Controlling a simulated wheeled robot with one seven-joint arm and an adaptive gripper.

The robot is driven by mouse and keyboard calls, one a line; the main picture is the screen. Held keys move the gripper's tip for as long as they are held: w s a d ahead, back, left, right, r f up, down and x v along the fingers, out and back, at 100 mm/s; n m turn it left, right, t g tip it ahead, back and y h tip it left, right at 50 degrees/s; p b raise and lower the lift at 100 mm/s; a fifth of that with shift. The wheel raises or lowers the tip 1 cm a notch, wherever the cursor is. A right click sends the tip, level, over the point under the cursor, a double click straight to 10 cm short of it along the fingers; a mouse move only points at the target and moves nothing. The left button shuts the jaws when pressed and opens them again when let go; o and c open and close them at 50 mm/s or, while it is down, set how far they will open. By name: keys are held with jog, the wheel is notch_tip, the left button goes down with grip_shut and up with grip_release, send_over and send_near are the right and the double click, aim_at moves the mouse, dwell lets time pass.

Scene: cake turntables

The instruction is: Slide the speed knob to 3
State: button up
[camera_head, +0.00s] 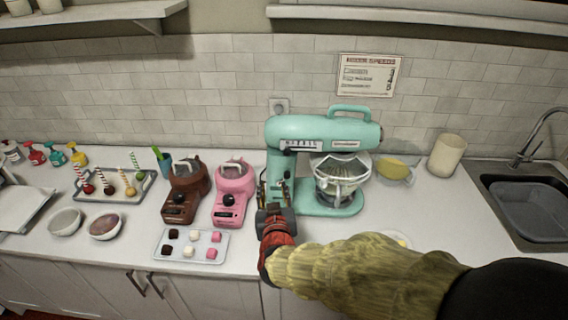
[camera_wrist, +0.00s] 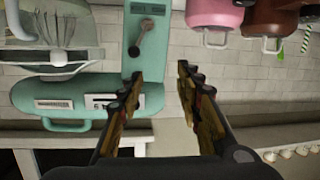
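A teal stand mixer (camera_head: 345,132) stands at the middle of the counter; it shows upside down at the left of the wrist view (camera_wrist: 50,92). A pale speed scale (camera_head: 300,144) with dark marks is on the side of its head. The scale also shows in the wrist view (camera_wrist: 101,101), partly behind a finger; the knob's setting is too small to read. A dark ball-ended lever (camera_wrist: 135,50) is on the mixer's column. My gripper (camera_head: 274,194) is in front of the column, below the scale. Its fingers (camera_wrist: 160,76) are apart with nothing between them.
A pink machine (camera_head: 234,184) and a brown machine (camera_head: 186,192) stand close left of my gripper. A tray of small cubes (camera_head: 174,251) lies at the front left. A glass bowl (camera_head: 342,178) sits under the mixer head. A sink (camera_head: 488,181) is at the right.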

aim_at(287, 154)
jog(key=w+d+r+t+h, duration=0.1)
jog(key=d+r+t+h, duration=0.1)
jog(key=d+r+t, duration=0.3)
jog(key=w, duration=0.2)
jog(key=w+a+g+b, duration=0.1)
jog(key=w, duration=0.2)
jog(key=w+r+g, duration=0.1)
jog(key=w, duration=0.1)
jog(key=shift+w+a+r, duration=0.1)
jog(key=shift+w+a, duration=0.05)
jog(key=shift+w, duration=0.15)
jog(key=shift+c, duration=1.3)
grip_shut()
